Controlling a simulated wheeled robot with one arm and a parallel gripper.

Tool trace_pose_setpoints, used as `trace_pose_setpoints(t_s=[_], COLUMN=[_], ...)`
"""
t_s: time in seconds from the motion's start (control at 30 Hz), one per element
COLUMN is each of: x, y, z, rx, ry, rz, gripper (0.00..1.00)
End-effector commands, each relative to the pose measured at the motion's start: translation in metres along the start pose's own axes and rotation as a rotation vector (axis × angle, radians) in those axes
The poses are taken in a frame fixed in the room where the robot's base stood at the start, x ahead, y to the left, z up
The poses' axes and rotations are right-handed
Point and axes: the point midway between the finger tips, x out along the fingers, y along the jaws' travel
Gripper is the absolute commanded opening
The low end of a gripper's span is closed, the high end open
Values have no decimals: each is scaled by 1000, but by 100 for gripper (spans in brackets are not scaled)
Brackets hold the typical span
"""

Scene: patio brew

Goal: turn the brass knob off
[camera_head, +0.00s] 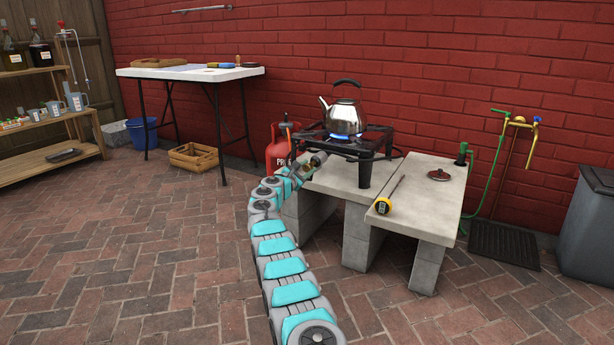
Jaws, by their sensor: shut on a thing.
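The burner (366,152) is a black iron stand on the concrete bench, with a blue flame showing under the kettle. My arm reaches in from the bottom of the picture to the burner's front left side. My gripper (318,158) is small in the view and is shut at the burner's front left, where the brass knob sits. The knob is mostly hidden by the gripper, so its turn cannot be read. A shiny steel kettle (345,117) with a black handle stands upright on the burner.
A red gas bottle (279,151) stands left of the burner, close to my arm. A white table (190,73) stands at back left. Brick floor is open at left.

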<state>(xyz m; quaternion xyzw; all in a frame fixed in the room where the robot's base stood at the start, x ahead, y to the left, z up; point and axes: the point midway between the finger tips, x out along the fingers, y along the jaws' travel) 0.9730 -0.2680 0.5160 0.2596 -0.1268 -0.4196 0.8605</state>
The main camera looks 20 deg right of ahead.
Motion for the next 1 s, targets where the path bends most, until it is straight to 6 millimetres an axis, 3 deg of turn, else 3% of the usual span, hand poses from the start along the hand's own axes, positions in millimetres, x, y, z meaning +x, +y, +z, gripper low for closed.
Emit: trace_pose_setpoints(t_s=[1.0], x=[0], y=[0], z=[1], rx=[962], ry=[-1], rz=[-1], gripper=[0])
